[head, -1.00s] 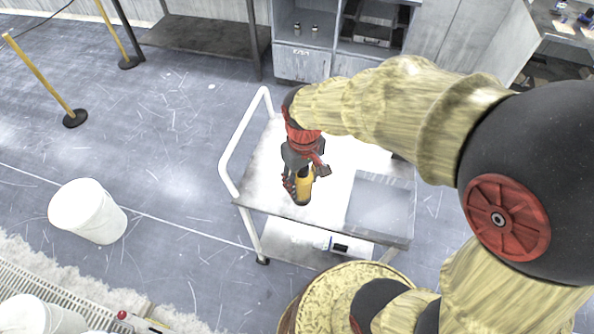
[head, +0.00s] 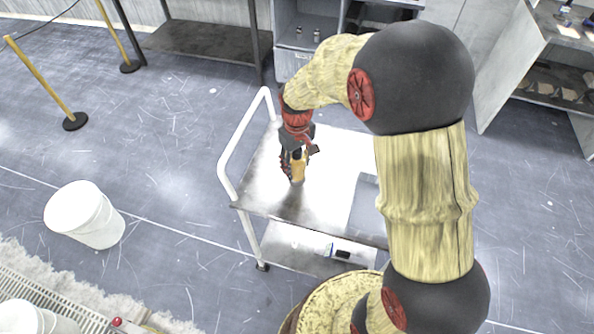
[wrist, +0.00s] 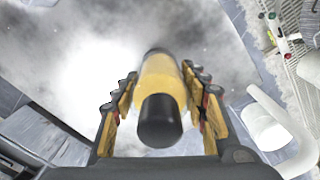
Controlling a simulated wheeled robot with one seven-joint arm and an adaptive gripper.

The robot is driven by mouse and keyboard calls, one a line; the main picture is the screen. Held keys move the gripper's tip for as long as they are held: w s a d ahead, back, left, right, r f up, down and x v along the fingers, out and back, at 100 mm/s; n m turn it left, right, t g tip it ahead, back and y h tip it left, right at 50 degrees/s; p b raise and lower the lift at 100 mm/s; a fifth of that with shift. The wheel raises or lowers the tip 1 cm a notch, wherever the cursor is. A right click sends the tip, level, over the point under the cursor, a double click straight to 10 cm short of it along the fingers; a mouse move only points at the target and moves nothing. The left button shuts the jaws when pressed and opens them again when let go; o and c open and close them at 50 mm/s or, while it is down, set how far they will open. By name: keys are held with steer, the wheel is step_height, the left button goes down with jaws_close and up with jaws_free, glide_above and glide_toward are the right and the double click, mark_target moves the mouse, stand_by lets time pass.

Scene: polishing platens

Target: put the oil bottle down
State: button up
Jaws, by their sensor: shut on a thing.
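The oil bottle (head: 298,169) is yellow, and its black cap shows close up in the wrist view (wrist: 160,122). My gripper (head: 295,163) is over the white cart top (head: 337,152) and is shut on the bottle. In the wrist view the fingers (wrist: 158,88) stand on both sides of the yellow body, with the cap towards the camera. The bottle looks roughly upright. A dark shadow lies on the cart top below it; I cannot tell whether its base touches the surface.
The cart has a white handle rail (head: 243,140) on its left and a grey recessed panel (head: 364,205) at right, partly behind my arm. A white item (head: 345,252) lies on the lower shelf. A white bucket (head: 84,215) stands on the floor at left. Cart top around the bottle is clear.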

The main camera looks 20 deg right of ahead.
steer(key=shift+f+b, duration=0.35)
steer(key=shift+f, duration=1)
steer(key=shift+f, duration=0.1)
steer(key=o, duration=1.5)
steer(key=shift+s, duration=0.1)
step_height(320, 180, up, 13)
steer(key=p, duration=0.3)
steer(key=shift+f, duration=0.15)
step_height(320, 180, up, 8)
steer(key=f+t, duration=0.1)
steer(key=t, duration=0.1)
glide_above(297, 171)
steer(key=s, duration=0.2)
steer(key=s+r+m+t, duration=0.1)
steer(key=s+r, duration=0.2)
steer(key=s, duration=0.2)
steer(key=s+r+m+t, duration=0.1)
steer(key=s+r, duration=0.2)
steer(key=s, duration=0.3)
steer(key=s+d+r+m+t, duration=0.1)
steer(key=s+r, duration=0.2)
steer(key=s, duration=0.3)
steer(key=shift+s+t, duration=0.25)
steer(key=shift+t, duration=0.05)
